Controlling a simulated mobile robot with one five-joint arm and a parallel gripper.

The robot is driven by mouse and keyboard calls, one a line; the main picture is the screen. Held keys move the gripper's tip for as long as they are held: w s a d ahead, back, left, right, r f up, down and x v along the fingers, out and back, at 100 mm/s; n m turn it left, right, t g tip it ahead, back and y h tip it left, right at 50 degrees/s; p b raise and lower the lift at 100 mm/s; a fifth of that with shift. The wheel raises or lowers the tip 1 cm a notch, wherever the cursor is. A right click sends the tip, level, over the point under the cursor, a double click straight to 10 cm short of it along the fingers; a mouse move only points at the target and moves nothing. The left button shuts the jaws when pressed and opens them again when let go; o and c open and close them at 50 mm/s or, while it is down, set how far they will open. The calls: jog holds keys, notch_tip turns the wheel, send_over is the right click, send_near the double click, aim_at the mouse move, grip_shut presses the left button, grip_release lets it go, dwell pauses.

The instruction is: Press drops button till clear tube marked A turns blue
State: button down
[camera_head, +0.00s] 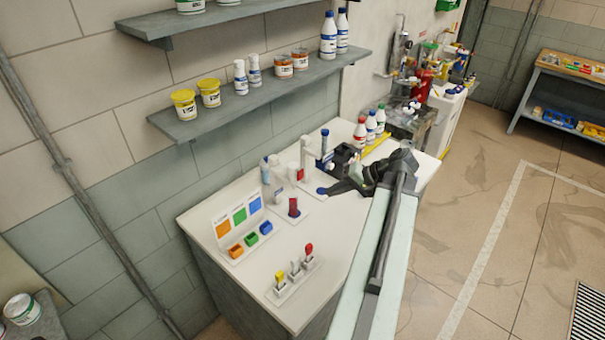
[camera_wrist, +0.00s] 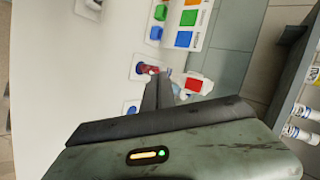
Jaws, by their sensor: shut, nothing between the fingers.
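My gripper (camera_head: 335,187) reaches left over the white bench, low near its back middle. In the wrist view its fingers (camera_wrist: 160,80) are shut together and empty. A small white unit with a red square face (camera_head: 300,174) stands left of it; it also shows just right of the fingertips in the wrist view (camera_wrist: 195,84). A tube with dark red contents (camera_head: 293,207) stands on a white base, also seen in the wrist view (camera_wrist: 149,69). A pale clear tube (camera_head: 278,194) stands behind it. I cannot read an A or tell which part is the drops button.
A colour card (camera_head: 239,214) with coloured bins (camera_head: 250,240) stands at the left, and a rack (camera_head: 294,278) at the front. Red-, blue- and green-capped bottles (camera_head: 370,126) stand at the back right. A shelf (camera_head: 265,98) hangs above the bench.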

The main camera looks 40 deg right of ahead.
dwell(0.3)
send_near(300, 179)
jog(key=shift+w+a+f, duration=0.35)
jog(key=shift+w+f, duration=0.05)
jog(key=shift+f, duration=0.35)
jog(key=shift+w+a+f, duration=0.35)
jog(key=shift+w+f, duration=0.05)
jog(key=shift+f, duration=0.35)
jog(key=shift+w+a+f, duration=0.3)
jog(key=shift+w+f, duration=0.05)
jog(key=shift+f, duration=0.4)
jog(key=shift+w, duration=0.4)
jog(key=shift+w, duration=0.5)
dwell(0.8)
jog(key=shift+s, duration=0.95)
jog(key=shift+s, duration=0.1)
